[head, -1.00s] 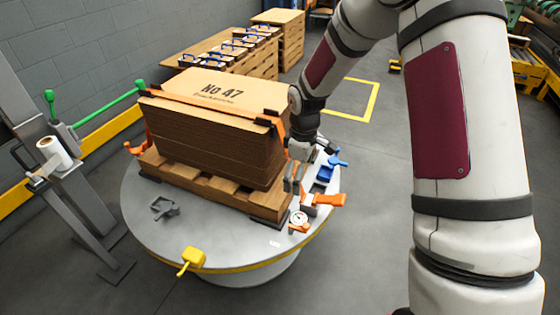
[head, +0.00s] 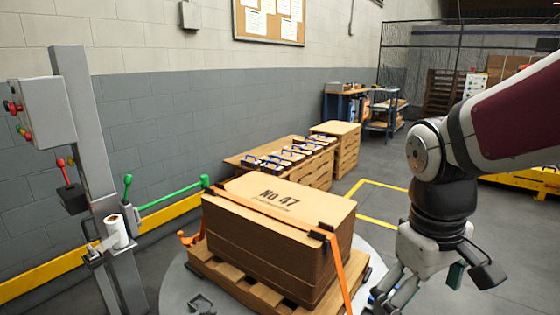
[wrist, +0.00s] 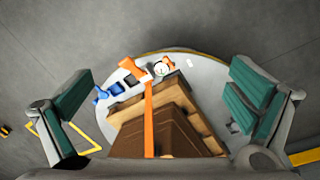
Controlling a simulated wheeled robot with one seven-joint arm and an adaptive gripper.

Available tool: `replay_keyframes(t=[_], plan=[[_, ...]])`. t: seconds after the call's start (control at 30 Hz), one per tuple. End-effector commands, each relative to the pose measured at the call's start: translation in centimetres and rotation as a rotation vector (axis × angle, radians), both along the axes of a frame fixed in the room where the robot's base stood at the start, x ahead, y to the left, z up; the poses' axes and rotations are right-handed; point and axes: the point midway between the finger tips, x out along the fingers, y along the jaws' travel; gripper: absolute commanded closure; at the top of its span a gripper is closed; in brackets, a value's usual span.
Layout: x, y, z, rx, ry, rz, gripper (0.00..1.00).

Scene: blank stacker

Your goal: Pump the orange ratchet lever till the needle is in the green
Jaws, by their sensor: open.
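The orange ratchet lever (wrist: 132,70) shows in the wrist view at the edge of the round table, at the end of the orange strap (wrist: 149,120). A white round gauge (wrist: 161,69) sits beside it; its needle is too small to read. My gripper (wrist: 160,100) is open and empty, its green-padded fingers wide apart, with the lever farther off between them. In the head view my gripper (head: 424,284) hangs at the right of the strapped cardboard stack (head: 262,240). The lever and gauge are out of sight in that view.
The stack stands on a wooden pallet (head: 232,272) on the grey turntable (head: 176,290). A blue part (wrist: 114,88) lies near the lever. A post with a paper roll (head: 116,232) and a green-handled bar (head: 172,197) stand left. Open floor lies to the right.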

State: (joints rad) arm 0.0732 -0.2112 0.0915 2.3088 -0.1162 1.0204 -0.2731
Motion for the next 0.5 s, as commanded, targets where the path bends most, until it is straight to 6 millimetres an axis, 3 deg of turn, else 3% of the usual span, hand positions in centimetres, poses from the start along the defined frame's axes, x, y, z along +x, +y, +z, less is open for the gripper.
replay_keyframes(t=[0.2, 0.5], plan=[[-7.6, 0.3, 2.3, 0.035, -0.036, -0.164, 0.0], [-14.2, 0.9, 2.5, 0.091, -0.056, -0.308, 0.0]])
